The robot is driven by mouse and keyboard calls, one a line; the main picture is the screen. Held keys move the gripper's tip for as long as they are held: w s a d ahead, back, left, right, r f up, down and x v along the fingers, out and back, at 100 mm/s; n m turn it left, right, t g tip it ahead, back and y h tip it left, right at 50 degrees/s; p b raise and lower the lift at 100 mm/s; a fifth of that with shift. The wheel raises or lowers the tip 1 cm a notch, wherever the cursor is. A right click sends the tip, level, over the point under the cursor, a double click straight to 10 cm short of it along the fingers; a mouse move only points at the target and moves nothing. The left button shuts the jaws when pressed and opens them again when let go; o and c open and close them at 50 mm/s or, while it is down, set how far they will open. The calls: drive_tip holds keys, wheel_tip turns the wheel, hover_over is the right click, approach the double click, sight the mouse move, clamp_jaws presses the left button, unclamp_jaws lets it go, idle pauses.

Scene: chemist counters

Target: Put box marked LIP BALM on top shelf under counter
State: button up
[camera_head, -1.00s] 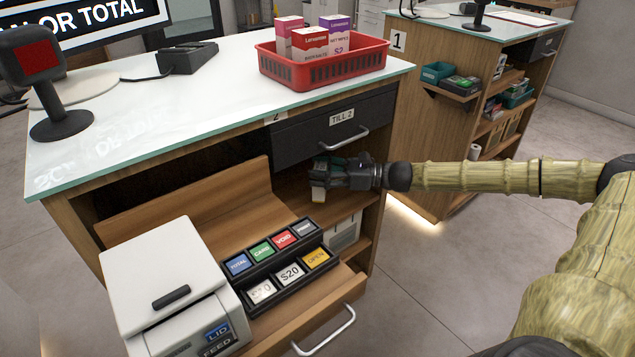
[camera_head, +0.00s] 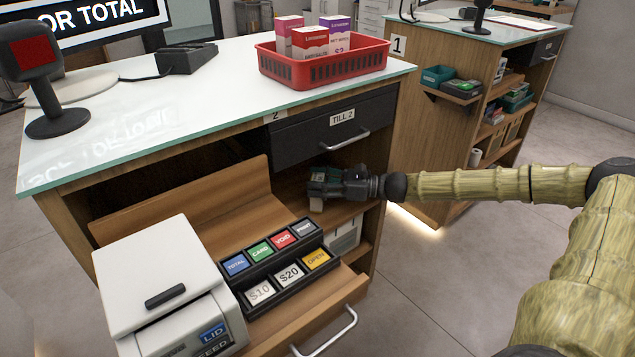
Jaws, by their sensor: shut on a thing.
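My gripper (camera_head: 325,184) is under the till drawer (camera_head: 330,128) at counter 2, inside the opening of the top shelf (camera_head: 345,213). The box's marking cannot be read from here. It is close above the shelf board; whether it touches the board I cannot tell.
A red basket (camera_head: 330,72) with several boxes stands on the glass counter top. A white printer (camera_head: 150,285) and a key pad (camera_head: 280,262) sit on the pulled-out board at lower left. Counter 1 (camera_head: 420,150) stands behind my arm.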

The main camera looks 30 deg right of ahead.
drive_tip(key=o, duration=1.1)
drive_tip(key=shift+d+r, duration=0.15)
drive_tip(key=p+v, duration=0.3)
drive_tip(key=v, duration=0.7)
drive_tip(key=shift+s+d, duration=0.2)
drive_tip(key=shift+s+d+p, duration=0.35)
drive_tip(key=shift+s+d, duration=0.05)
drive_tip(key=shift+d, duration=0.1)
